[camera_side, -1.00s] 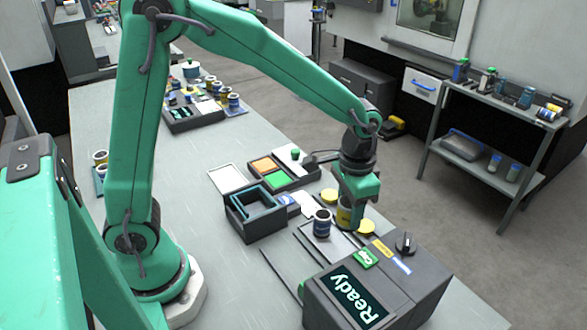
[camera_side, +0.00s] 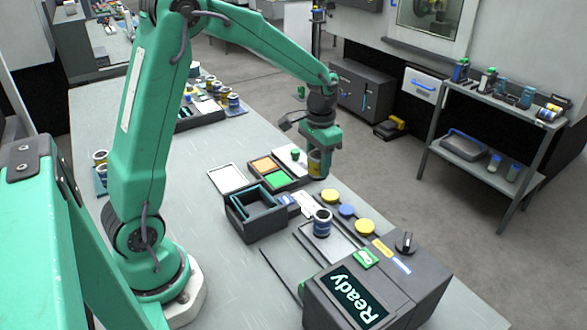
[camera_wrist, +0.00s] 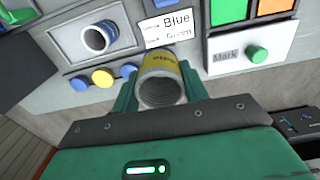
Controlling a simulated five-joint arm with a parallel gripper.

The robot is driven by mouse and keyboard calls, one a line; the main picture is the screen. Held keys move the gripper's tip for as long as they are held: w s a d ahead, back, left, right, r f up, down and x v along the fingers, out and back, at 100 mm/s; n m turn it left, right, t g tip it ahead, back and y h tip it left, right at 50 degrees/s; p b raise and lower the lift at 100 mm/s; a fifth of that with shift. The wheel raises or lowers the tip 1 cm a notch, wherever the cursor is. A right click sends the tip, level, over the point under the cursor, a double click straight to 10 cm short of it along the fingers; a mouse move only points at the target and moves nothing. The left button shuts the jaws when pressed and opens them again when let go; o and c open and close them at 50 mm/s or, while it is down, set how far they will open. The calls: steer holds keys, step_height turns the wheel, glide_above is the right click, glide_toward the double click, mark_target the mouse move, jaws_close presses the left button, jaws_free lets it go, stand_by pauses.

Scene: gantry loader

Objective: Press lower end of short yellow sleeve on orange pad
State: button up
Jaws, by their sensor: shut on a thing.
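My gripper (camera_side: 317,168) is shut on the short yellow sleeve (camera_side: 314,160) and holds it in the air beside the pad tray's right end. In the wrist view the sleeve (camera_wrist: 162,80) sits between the two green fingers, its open end facing the camera. The orange pad (camera_side: 264,164) lies flat in the dark tray, to the left of my gripper in the side view. It shows partly at the top right of the wrist view (camera_wrist: 276,6). The sleeve is apart from the pad.
A green pad (camera_side: 278,180) adjoins the orange pad. A white Mark plate with a green knob (camera_side: 295,154) is beside them. A blue-and-white sleeve (camera_side: 322,223) stands on a grey plate. Yellow and blue discs (camera_side: 347,211), an open dark box (camera_side: 256,212) and the Ready console (camera_side: 375,290) are nearby.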

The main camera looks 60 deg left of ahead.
steer(key=s+a+n, duration=0.1)
steer(key=s+a, duration=0.1)
steer(key=a, duration=0.8)
steer(key=s+a+n, duration=0.2)
steer(key=a, duration=0.8)
steer(key=shift+a+f, duration=0.25)
steer(key=shift+a, duration=0.05)
steer(key=shift+f, duration=0.2)
steer(key=shift+f, duration=3.5)
step_height(320, 180, up, 6)
steer(key=shift+s, duration=0.1)
